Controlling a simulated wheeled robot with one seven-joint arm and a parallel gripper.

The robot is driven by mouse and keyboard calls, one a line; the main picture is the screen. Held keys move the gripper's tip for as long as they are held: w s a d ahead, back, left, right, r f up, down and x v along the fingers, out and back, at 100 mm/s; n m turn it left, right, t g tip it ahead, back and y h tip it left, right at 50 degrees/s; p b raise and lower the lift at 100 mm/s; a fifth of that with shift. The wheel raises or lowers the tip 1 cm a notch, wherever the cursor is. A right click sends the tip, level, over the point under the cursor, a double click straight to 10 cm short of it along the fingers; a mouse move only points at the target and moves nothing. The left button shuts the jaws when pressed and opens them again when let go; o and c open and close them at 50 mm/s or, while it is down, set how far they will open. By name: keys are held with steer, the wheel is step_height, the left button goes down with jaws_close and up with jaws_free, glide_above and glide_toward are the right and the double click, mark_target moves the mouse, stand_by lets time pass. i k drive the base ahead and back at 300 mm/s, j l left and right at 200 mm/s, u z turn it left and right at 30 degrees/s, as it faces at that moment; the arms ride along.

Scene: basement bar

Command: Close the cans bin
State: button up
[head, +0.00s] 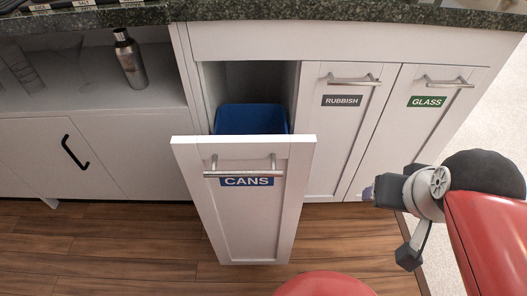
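The cans bin (245,200) is a white pull-out drawer with a blue CANS label and a metal bar handle (243,172). It stands pulled out from the cabinet, and a blue tub (251,118) shows behind its front panel. My gripper (370,193) is to the right of the drawer, in front of the glass cabinet, apart from the handle. It is seen from the side and small, so I cannot tell if its fingers are open.
Shut fronts labelled RUBBISH (342,130) and GLASS (427,130) stand to the right, with bar handles. A shaker (129,58) stands on an open shelf at left. A dark stone counter (350,13) runs above. The wooden floor (110,245) is clear at left.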

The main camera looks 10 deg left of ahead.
mark_target(246, 181)
steer(key=k+j+u, duration=0.1)
steer(key=u, duration=0.4)
steer(key=j+u, duration=0.3)
steer(key=u, duration=0.15)
